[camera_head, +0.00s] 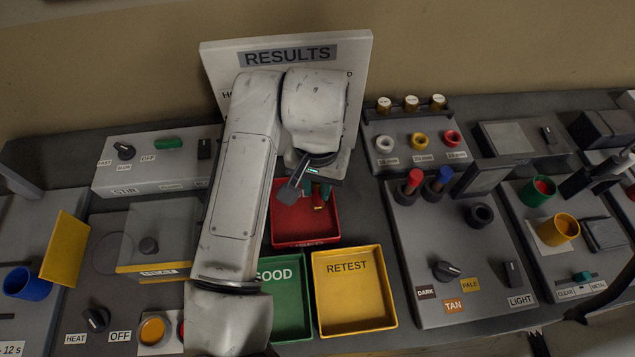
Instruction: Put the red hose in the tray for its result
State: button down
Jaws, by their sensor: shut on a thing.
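My gripper (318,190) hangs over the red tray (290,238). Its jaws are shut on a small red piece with a brass-coloured end, which I take to be the red hose (319,205). The piece is small and partly hidden by the fingers. I cannot tell whether it touches the tray floor. The red tray's front label is hard to read. The green tray marked GOOD (289,329) and the yellow tray marked RETEST (354,322) stand in front of it. My arm covers the green tray's left part.
The RESULTS board (215,60) stands behind, its text mostly hidden by my arm. Right is a panel with red (413,178) and blue (442,177) handles. A yellow cup (560,229) and green cup (538,191) stand farther right. The green and yellow trays look empty where visible.

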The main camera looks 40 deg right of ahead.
jog(key=shift+f, duration=0.2)
jog(key=c, duration=1)
grip_release()
jog(key=shift+o, duration=0.2)
notch_tip(320, 180, up, 12)
jog(key=shift+r+p, duration=0.15)
jog(key=shift+p, duration=0.15)
